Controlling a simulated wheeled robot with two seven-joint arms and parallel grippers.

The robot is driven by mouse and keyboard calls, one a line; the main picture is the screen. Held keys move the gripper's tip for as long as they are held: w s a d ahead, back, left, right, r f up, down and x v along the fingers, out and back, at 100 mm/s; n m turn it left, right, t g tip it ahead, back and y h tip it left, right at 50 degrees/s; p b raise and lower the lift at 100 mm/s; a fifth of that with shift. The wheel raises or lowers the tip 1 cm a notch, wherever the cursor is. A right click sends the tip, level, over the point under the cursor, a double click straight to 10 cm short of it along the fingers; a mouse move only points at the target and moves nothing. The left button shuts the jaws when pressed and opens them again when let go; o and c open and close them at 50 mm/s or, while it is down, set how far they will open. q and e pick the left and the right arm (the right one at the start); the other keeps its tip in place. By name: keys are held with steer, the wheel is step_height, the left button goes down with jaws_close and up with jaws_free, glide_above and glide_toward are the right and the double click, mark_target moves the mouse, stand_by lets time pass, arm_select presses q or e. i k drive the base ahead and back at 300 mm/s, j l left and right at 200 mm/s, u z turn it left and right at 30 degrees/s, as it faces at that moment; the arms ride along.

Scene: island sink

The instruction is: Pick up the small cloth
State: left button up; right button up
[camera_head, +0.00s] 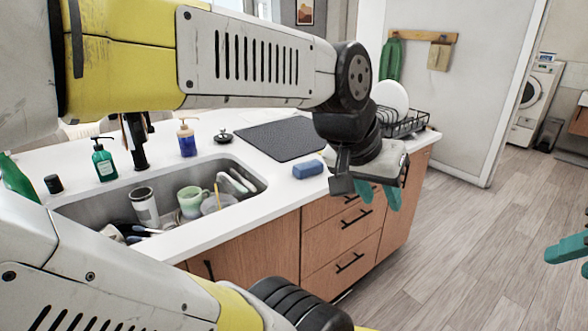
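A small beige cloth (439,55) hangs from the wooden hook rail on the back wall, beside a longer green cloth-like item (390,60). I cannot tell for certain which one is the small cloth. My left gripper (379,194) hangs over the counter's front right corner, its teal fingers apart and pointing down, with nothing seen between them. It is well in front of and below the hanging cloths. My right gripper (568,248) shows only as teal finger parts at the right edge, over the floor; the rest is cut off.
A blue sponge-like block (308,169) lies on the counter near my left gripper. A dark mat (283,138) and a dish rack (408,125) with a white plate (390,97) are behind. The sink (85,209) holds cups. Floor at right is clear.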

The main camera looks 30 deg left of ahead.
mark_target(307, 168)
steer(key=u, duration=2.85)
steer(key=z, duration=1.65)
steer(key=i+l, duration=1)
steer(key=i+j+u, duration=0.05)
steer(key=i, duration=0.05)
